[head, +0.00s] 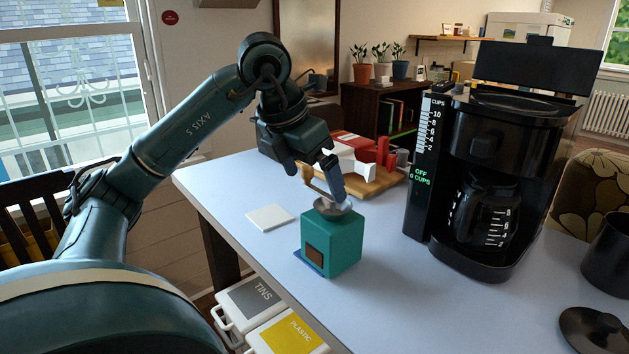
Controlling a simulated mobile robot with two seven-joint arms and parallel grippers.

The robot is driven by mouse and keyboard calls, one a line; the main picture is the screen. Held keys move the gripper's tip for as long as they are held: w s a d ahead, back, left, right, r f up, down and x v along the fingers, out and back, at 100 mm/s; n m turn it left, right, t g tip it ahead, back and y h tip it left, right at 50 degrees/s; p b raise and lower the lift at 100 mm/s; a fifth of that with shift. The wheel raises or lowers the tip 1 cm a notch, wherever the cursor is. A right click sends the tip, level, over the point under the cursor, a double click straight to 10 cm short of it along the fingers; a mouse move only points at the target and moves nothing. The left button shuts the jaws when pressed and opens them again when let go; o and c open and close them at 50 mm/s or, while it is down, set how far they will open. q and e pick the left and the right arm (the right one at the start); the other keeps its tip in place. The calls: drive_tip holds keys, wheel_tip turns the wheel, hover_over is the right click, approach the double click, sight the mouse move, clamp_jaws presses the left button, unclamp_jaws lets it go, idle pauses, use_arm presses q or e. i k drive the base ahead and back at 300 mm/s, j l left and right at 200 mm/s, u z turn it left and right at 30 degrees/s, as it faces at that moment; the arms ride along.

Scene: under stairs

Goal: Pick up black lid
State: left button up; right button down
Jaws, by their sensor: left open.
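A round black lid (578,328) with a knob on top lies on the table at the bottom right, cut off by the picture edge. My left gripper (329,190) is open, well to the left of the lid, just above a teal box (332,244) with a round metallic top (333,208). A thin tan piece shows beside its fingers; I cannot tell what it belongs to. I cannot tell whether the fingers touch the box top. My right gripper is not in view.
A black coffee maker (487,160) with its top flap raised stands between my left gripper and the lid. A black canister (608,258) stands behind the lid. A white square (270,217) and a wooden board with items lie further left and back. The front table (430,310) is clear.

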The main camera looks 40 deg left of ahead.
sight(588, 330)
drive_tip(key=k, duration=1.5)
